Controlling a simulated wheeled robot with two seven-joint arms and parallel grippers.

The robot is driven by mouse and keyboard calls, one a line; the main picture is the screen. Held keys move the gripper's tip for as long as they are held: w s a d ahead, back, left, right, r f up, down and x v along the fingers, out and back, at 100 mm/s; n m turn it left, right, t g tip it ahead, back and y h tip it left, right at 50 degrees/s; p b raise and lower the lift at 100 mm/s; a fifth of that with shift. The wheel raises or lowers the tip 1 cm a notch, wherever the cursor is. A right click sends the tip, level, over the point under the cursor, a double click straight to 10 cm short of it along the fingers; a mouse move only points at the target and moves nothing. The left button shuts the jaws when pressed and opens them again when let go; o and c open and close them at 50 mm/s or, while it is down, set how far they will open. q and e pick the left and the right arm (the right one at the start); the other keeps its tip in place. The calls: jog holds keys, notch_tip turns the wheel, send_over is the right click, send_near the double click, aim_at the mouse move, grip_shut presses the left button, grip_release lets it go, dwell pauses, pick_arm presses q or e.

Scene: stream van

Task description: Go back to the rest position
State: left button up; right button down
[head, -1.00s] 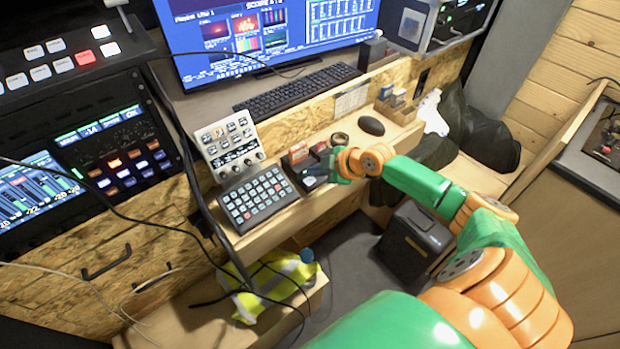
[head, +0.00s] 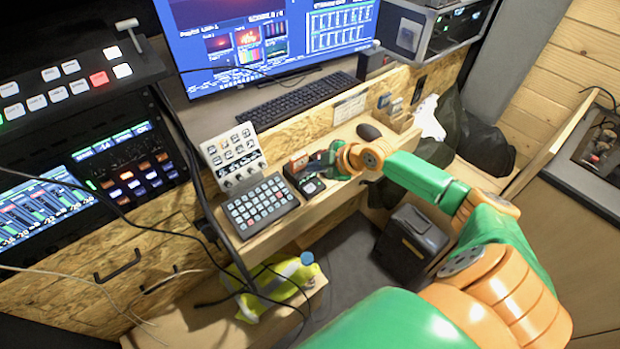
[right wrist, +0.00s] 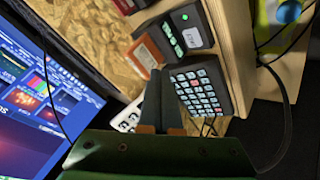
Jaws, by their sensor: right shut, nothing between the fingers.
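My right arm reaches in from the lower right in the head view. My right gripper (head: 318,166) is over the wooden desk ledge, beside a small dark holder (head: 312,187) with a green-lit display. In the right wrist view its two dark fingers (right wrist: 160,92) lie together, shut and empty. The fingertips appear above the ledge, near the holder and the keypad (head: 260,205); whether they touch anything cannot be told. My left gripper is in neither current view.
An upright control panel (head: 236,158) stands behind the keypad. A keyboard (head: 285,103) lies below the monitor (head: 265,45). A mouse (head: 368,131) is close to my right wrist. Black cables hang at the left. A yellow vest (head: 265,285) and black case (head: 412,235) sit below the ledge.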

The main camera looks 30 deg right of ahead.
jog(key=s+a+f+m+g+y, duration=0.1)
jog(key=s+a+f+g, duration=0.1)
jog(key=s+a+f, duration=0.35)
jog(key=s+a+f+m+g, duration=0.1)
jog(key=s+a+f, duration=0.1)
jog(key=s+a, duration=0.6)
jog(key=s+r+m+g+h, duration=0.2)
jog(key=s+m+h, duration=0.1)
jog(key=s+m, duration=0.65)
notch_tip(320, 180, down, 17)
jog(key=s+n+g, duration=0.2)
jog(key=s, duration=0.1)
jog(key=s+d+f, duration=0.2)
jog(key=s+f, duration=0.8)
jog(key=s, duration=0.2)
jog(key=shift+d+g+h, duration=0.15)
jog(key=shift+g+h, duration=0.15)
jog(key=shift+g, duration=0.1)
